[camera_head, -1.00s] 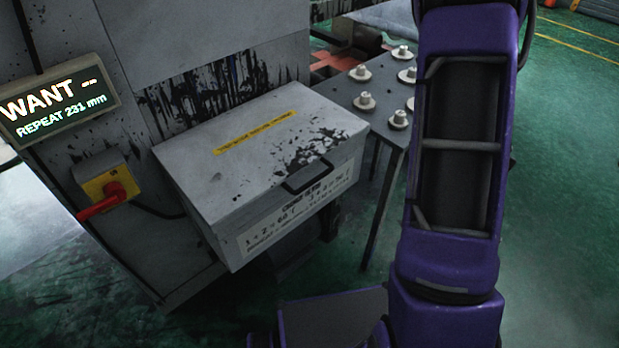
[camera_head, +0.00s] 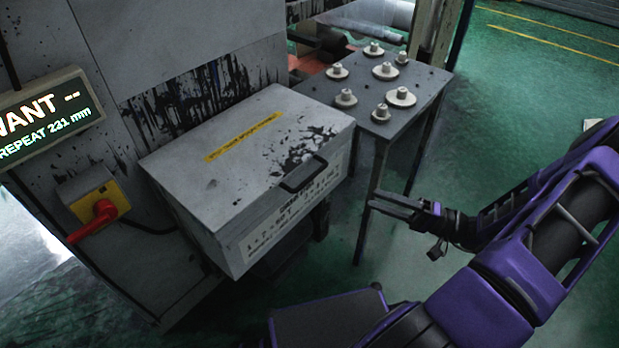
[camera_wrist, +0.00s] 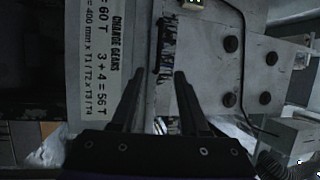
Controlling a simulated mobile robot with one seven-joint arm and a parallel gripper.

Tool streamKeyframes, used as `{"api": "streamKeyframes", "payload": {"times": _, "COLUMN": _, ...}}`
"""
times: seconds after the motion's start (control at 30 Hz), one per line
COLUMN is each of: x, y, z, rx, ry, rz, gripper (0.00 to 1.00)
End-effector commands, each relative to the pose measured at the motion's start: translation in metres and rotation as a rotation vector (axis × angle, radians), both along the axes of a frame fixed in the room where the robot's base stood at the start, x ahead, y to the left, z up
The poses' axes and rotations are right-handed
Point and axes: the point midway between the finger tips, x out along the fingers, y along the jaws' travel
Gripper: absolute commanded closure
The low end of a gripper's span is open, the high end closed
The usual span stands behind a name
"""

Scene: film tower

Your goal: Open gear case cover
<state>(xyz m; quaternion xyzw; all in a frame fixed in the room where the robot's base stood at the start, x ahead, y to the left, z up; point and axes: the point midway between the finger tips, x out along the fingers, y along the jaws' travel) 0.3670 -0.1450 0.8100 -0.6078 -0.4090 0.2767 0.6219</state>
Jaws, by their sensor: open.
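The gear case (camera_head: 255,228) is a grey box with its cover (camera_head: 215,165) shut. The cover has a yellow label strip, dark splatter and a black handle (camera_head: 303,175) at its front edge. My gripper (camera_head: 372,200) is in the air to the right of the case, apart from the handle and pointing left towards it. In the wrist view, my gripper (camera_wrist: 158,76) is open, with nothing between its fingers. The case's printed front label (camera_wrist: 100,65) stands sideways there. A dark, thin shape beyond the fingertips may be the handle.
A metal table (camera_head: 425,88) with several pale gears stands behind the case to the right. A red rotary switch (camera_head: 103,212) and a lit display (camera_head: 45,118) are on the machine at left. Green floor (camera_head: 530,95) is open at right.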

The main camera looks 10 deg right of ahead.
Motion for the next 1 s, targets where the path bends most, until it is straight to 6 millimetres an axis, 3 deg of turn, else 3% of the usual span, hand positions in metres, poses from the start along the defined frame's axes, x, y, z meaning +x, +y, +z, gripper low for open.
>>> {"api": "streamKeyframes", "payload": {"times": 0.17, "x": 0.011, "y": 0.021, "z": 0.004, "rx": 0.001, "ry": 0.001, "rz": 0.005, "gripper": 0.55}}
{"api": "streamKeyframes", "payload": {"times": 0.7, "x": 0.069, "y": 0.118, "z": 0.023, "rx": -0.002, "ry": 0.001, "rz": 0.007, "gripper": 0.55}}
{"api": "streamKeyframes", "payload": {"times": 1.0, "x": 0.085, "y": 0.143, "z": 0.028, "rx": -0.003, "ry": 0.003, "rz": 0.004, "gripper": 0.55}}
